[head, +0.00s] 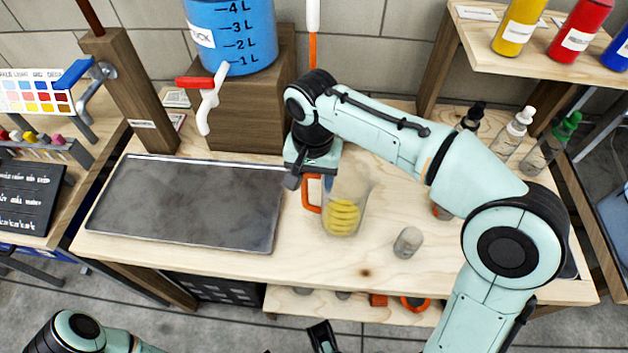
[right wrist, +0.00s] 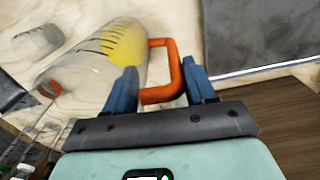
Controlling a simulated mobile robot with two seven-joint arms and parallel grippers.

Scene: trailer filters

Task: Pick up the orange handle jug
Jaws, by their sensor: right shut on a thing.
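The orange handle jug is clear, with yellow at its lower end (head: 341,217), and is right of the dark tray in the head view. Its orange handle (head: 311,194) is on its left side. In the right wrist view the jug (right wrist: 103,62) shows dark measuring lines, and its orange handle (right wrist: 172,92) lies between the blue fingers. My right gripper (head: 316,184) is shut on the handle from above. I cannot tell whether the jug touches the table. A dark part at the bottom edge (head: 322,337) may be my left gripper; its fingers do not show.
The dark flat tray (head: 190,200) lies on the wooden table, left of the jug. A small grey container (head: 408,242) stands to the jug's right. Several bottles (head: 512,130) stand at the back right.

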